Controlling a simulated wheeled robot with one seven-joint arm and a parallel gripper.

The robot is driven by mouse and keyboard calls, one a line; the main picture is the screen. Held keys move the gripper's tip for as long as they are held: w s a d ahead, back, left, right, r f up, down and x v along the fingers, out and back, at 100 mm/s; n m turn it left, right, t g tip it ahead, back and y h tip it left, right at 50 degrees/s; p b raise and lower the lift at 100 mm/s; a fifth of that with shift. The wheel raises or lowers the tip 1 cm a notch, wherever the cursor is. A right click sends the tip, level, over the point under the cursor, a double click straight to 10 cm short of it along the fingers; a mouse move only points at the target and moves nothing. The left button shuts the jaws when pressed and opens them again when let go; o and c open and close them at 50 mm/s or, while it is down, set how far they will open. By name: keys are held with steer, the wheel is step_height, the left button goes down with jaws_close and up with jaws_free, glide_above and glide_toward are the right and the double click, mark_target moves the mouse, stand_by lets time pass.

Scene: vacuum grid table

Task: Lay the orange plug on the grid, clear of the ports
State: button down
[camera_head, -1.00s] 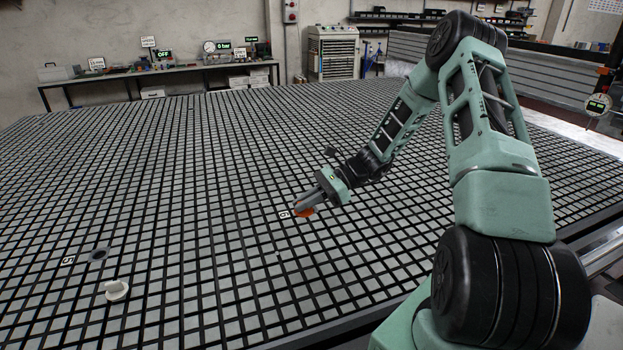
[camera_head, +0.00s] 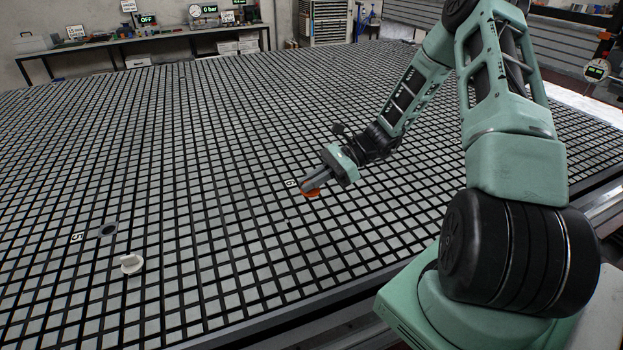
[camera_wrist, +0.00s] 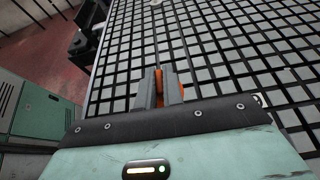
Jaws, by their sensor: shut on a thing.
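The orange plug (camera_head: 311,191) is between the fingers of my gripper (camera_head: 312,184), over the middle of the grid table (camera_head: 215,165). In the wrist view, orange plug surface (camera_wrist: 181,92) shows between and beside the two grey fingers (camera_wrist: 160,90). My gripper is shut on the plug. The fingers hide part of it, and I cannot tell whether its underside touches the grid. A small label marked 6 (camera_head: 291,183) lies just left of the plug; any port beside it is hidden or too small to see.
A dark round port (camera_head: 108,230) with a label marked 5 (camera_head: 77,237) is at the left. A white plug (camera_head: 131,264) lies near it. The grid around my gripper is largely clear. A bench with gauges (camera_head: 150,48) stands behind the table.

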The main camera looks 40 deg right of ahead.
steer(key=shift+f+b, duration=1.7)
steer(key=shift+f, duration=1.75)
steer(key=shift+f, duration=0.7)
steer(key=c, duration=1.5)
jaws_free()
steer(key=shift+o, duration=0.2)
steer(key=b+v, duration=0.3)
steer(key=v, duration=1.4)
steer(key=shift+d, duration=0.2)
steer(key=shift+r, duration=0.15)
